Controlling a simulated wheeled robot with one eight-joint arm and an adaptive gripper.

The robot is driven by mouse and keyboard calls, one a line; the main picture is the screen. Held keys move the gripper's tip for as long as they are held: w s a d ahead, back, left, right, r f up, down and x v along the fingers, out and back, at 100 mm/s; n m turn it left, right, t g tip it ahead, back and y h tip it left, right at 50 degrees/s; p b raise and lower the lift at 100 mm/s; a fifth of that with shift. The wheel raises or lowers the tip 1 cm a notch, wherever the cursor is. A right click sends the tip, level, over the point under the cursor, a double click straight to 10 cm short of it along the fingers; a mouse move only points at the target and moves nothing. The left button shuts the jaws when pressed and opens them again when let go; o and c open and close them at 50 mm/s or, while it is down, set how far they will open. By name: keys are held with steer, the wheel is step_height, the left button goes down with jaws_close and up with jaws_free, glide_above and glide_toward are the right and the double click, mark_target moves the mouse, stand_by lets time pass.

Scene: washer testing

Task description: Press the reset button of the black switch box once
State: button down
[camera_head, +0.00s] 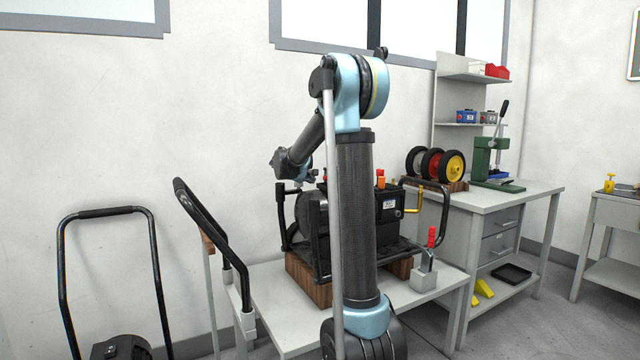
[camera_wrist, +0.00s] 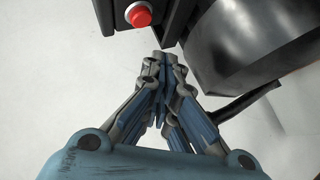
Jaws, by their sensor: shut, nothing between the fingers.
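My gripper (camera_wrist: 167,58) is shut and empty. Its fingertips appear just below and to the right of the button in the picture, apart from it; the exact distance is unclear. In the head view, my arm stands in front of a black machine (camera_head: 390,204) in a tube frame and hides part of it. The gripper's fingertips and the button cannot be made out clearly there.
The machine rests on wooden blocks on a light table (camera_head: 277,312). A large dark cylinder (camera_wrist: 245,40) is right of the fingers. A red-handled switch on a grey block (camera_head: 424,279) stands at the table's right. A workbench (camera_head: 500,205) holds wheels and a green press.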

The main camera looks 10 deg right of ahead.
steer(key=shift+s+a, duration=0.2)
steer(key=shift+a, duration=0.5)
steer(key=shift+s+a, duration=0.25)
steer(key=shift+a, duration=0.4)
steer(key=shift+s+a, duration=0.2)
steer(key=shift+a, duration=0.5)
